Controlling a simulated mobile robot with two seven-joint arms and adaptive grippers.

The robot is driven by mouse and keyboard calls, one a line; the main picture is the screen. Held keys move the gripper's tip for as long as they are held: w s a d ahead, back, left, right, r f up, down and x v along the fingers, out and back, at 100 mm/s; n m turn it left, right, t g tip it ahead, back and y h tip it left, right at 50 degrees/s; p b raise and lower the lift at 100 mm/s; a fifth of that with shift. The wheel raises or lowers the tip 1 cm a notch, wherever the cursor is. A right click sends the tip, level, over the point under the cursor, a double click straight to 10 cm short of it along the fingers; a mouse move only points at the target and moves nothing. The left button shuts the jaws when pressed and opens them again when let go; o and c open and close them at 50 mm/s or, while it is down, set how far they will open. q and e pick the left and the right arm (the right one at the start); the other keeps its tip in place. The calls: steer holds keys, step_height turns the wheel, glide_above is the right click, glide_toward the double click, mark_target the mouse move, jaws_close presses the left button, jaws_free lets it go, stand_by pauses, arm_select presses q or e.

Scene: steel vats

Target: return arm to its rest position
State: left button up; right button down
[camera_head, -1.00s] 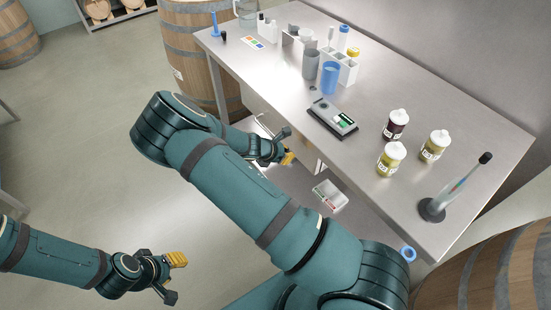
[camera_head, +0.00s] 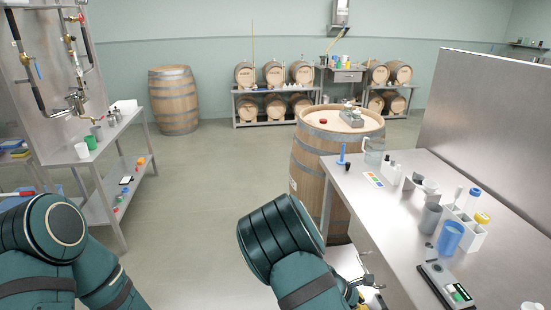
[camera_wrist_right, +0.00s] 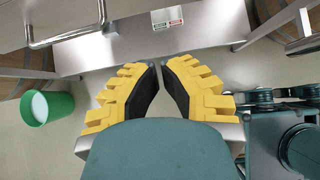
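My right arm (camera_head: 285,245) comes up from the bottom middle of the head view, its bent elbow left of the steel table. My right gripper (camera_wrist_right: 160,66) shows in the right wrist view with its two yellow, black-padded fingers apart and nothing between them. The gap is narrow at the tips, and the finger bases are hidden by a teal housing. In the head view only a bit of this gripper shows beside the table's near edge, low down. My left arm (camera_head: 60,255) is at the lower left of the head view. Its gripper is out of frame.
The steel table (camera_head: 400,225) with cups and bottles stands close on the right. A barrel (camera_head: 308,180) stands behind my right elbow. A steel bench (camera_head: 95,155) with pipework is at the left. Open floor (camera_head: 210,190) lies between.

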steer(key=s+a+f+m+g+y, duration=0.2)
steer(key=s+a+f+m+y, duration=0.7)
steer(key=s, duration=0.3)
steer(key=s+a+r+m+t+y, duration=0.1)
steer(key=a+r+m+t+y, duration=0.2)
steer(key=a+m, duration=0.5)
steer(key=m, duration=0.3)
steer(key=shift+s+r+t+b, duration=0.15)
steer(key=shift+s+t+b, duration=0.15)
steer(key=shift+a, duration=0.15)
